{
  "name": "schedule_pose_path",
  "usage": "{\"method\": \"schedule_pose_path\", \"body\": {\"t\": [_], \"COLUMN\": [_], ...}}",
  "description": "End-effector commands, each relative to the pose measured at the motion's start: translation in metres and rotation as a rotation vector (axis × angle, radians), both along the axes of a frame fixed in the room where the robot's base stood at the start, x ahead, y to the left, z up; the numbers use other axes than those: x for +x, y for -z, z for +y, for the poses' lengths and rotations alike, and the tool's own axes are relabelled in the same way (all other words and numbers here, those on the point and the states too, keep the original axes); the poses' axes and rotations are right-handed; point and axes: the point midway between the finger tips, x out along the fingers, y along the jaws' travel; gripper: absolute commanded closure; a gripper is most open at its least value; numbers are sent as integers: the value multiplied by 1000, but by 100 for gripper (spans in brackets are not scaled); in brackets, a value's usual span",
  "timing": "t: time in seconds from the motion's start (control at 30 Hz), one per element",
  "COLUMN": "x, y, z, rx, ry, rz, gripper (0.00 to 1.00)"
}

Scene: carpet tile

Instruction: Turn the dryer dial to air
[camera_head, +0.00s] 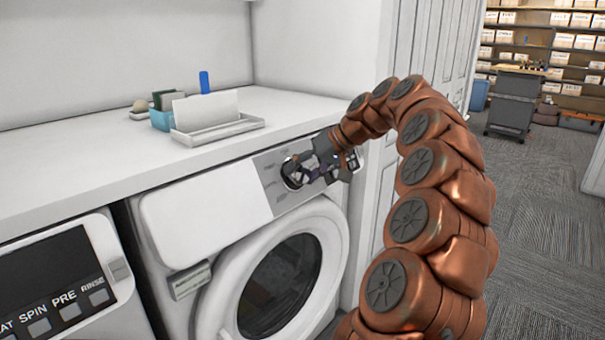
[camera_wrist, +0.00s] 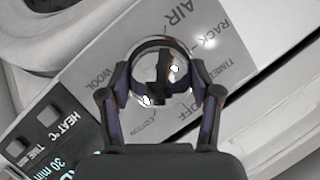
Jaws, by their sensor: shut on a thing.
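The dryer (camera_head: 230,240) is a white front-loader with a round dark door, under the counter in the head view. Its dial (camera_head: 291,174) is a round shiny knob on the grey panel. In the wrist view the dial (camera_wrist: 160,72) sits between the two fingers of my gripper (camera_wrist: 163,95), which is shut on it from both sides. Labels around the dial read AIR, RACK, TIMED, OFF, COTTON and WOOL. The AIR label (camera_wrist: 183,14) is at the top of the wrist view. My gripper also shows at the panel in the head view (camera_head: 300,170). I cannot clearly tell the dial's pointer direction.
A second machine (camera_head: 60,290) with a SPIN, PRE and RINSE panel stands at the lower left. The white counter (camera_head: 90,165) above holds a tray (camera_head: 215,128) and a blue box (camera_head: 161,119). Carpeted floor is open at the right, with a dark cart (camera_head: 513,100) farther back.

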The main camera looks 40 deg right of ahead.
Motion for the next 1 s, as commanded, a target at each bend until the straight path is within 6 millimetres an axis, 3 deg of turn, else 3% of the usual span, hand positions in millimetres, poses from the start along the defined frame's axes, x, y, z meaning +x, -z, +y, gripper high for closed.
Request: {"method": "schedule_pose_path", "body": {"t": [0.23,0.27,0.47,0.83,1.0], "x": [0,0,0,-1,-8], "y": [1,1,1,-1,-11], "z": [1,1,0,-1,-7], "rx": [2,2,1,1,0], "ry": [-2,-2,-1,0,1], "rz": [3,3,2,0,-2], "gripper": [72,34,13,12,12]}}
